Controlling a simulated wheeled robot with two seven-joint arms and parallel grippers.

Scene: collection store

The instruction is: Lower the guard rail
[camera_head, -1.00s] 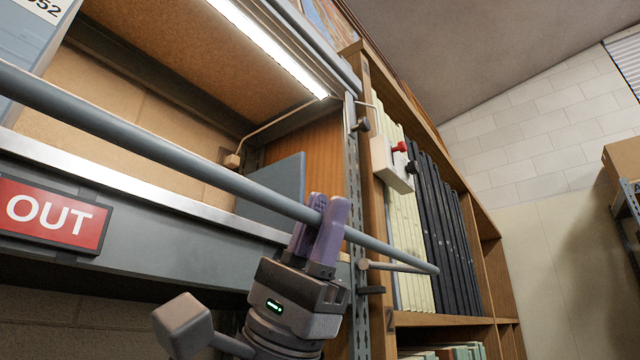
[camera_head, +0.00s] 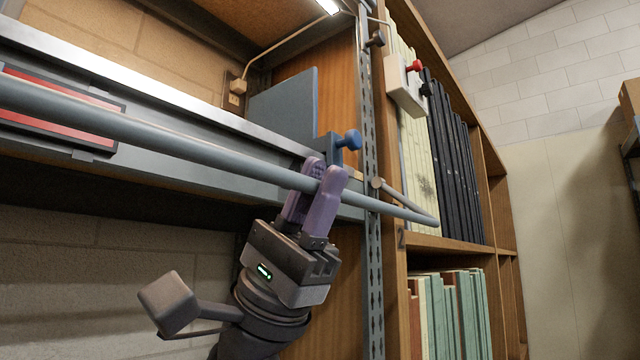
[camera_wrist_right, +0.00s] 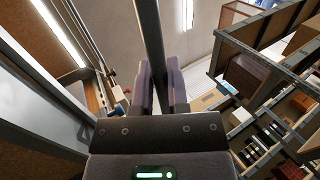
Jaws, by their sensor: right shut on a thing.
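The guard rail (camera_head: 225,158) is a long blue-grey bar in front of the shelf. It runs from the left edge to an end at the right, tilted in the head view. My right gripper (camera_head: 322,183) has purple fingers shut around the rail near its right part. In the right wrist view the rail (camera_wrist_right: 150,40) passes between the fingers (camera_wrist_right: 160,85). A thin arm (camera_head: 400,198) joins the rail near its right end to a pivot on the slotted upright. My left gripper is not in view.
A blue knob (camera_head: 349,139) sits just above my gripper. A slotted upright (camera_head: 370,270) and a bookcase with dark binders (camera_head: 455,165) stand right. A white box with a red knob (camera_head: 405,85) is fixed above.

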